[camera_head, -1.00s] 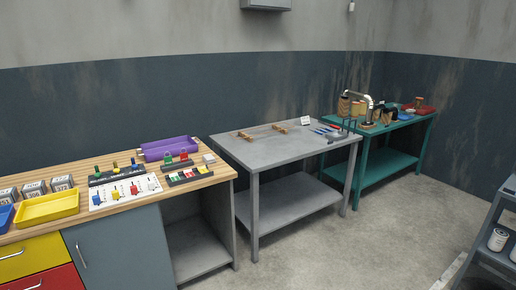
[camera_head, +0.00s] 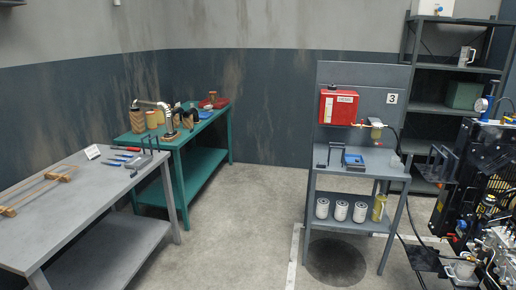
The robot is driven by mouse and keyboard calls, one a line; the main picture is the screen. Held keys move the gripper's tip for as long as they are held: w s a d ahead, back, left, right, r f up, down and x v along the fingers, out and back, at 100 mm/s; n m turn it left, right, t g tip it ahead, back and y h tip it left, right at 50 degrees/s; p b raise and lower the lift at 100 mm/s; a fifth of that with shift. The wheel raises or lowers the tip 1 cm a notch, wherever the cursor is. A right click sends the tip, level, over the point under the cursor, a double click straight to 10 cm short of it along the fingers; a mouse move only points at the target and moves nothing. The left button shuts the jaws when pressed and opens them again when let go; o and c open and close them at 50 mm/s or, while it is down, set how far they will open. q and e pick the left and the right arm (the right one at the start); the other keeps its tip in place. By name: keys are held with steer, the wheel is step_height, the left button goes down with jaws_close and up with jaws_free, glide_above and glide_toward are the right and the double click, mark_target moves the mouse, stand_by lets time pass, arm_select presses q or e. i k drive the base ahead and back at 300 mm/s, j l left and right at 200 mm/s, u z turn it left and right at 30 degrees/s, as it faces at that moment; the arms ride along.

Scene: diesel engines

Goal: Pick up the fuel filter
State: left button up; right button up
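Three white cylindrical canisters that look like filters stand upright in a row on the lower shelf of a grey stand: the left canister (camera_head: 322,208), the middle canister (camera_head: 341,210) and the right canister (camera_head: 360,211). A yellowish, see-through cylinder (camera_head: 379,208) stands just right of them. I cannot tell from labels which one is the fuel filter. Neither of my grippers is in view.
The grey stand (camera_head: 335,184) carries a red tank (camera_head: 341,106) and a blue item (camera_head: 353,161). An engine (camera_head: 485,205) is at the right, with hoses on the floor. A grey table (camera_head: 70,215) and a green table (camera_head: 207,165) are at left. Open floor (camera_head: 240,225) lies between.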

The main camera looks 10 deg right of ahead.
mark_target(322, 205)
steer(key=i+l+z, duration=0.1)
steer(key=i+z, duration=0.25)
steer(key=i, duration=0.25)
steer(key=i+z, duration=0.35)
steer(key=i, duration=0.2)
steer(key=i+u, duration=0.2)
steer(key=i, duration=0.2)
steer(key=i+l+u, duration=0.2)
steer(key=i, duration=0.15)
steer(key=i+l+u, duration=0.25)
steer(key=i+j, duration=0.1)
